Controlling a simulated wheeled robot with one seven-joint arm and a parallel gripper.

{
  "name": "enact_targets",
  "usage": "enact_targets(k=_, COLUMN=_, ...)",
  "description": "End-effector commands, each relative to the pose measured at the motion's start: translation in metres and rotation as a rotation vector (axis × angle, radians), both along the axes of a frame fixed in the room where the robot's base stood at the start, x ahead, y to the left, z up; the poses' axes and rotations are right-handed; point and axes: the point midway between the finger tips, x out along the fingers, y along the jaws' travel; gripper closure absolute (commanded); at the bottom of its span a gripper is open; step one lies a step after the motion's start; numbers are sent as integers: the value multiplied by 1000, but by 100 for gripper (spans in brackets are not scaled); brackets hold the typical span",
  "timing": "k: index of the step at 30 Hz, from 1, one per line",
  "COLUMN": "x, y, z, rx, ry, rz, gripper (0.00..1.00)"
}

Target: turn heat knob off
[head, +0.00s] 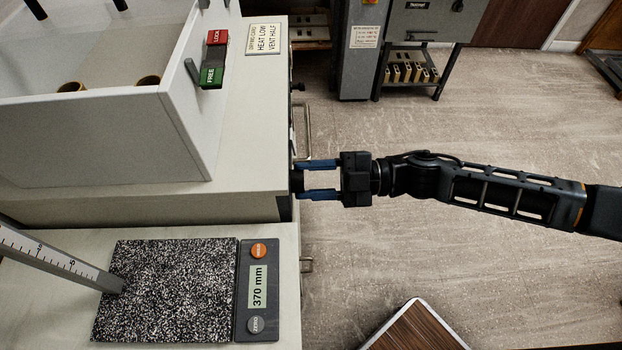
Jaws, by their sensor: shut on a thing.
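A dark knob (296,181) sticks out from the front face of the pale cabinet (245,150), near its lower corner in the head view. My gripper (305,179) reaches in from the right, with one blue finger on each side of the knob. It is shut on the knob. The knob's markings and its turned position cannot be seen from above. A sign (264,39) on the cabinet top reads "HEAT LOW" and "VENT HALF".
Another small dark fitting (298,87) and a metal handle (307,130) stick out of the same front. A white open box (190,120) stands on top beside a red LOCK and green FREE lever. A speckled plate (165,290) with a 370 mm display lies below. A wood-topped piece (415,328) stands at the bottom.

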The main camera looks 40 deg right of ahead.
Motion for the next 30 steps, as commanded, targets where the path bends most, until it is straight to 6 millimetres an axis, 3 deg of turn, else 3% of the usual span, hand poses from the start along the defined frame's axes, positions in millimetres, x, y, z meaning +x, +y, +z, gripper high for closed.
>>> enact_targets(k=13, x=0, y=0, z=0, rx=-164, ry=-229, rz=1, gripper=87)
enact_targets(k=30, x=0, y=0, z=1, rx=-204, ry=-283, rz=3, gripper=87)
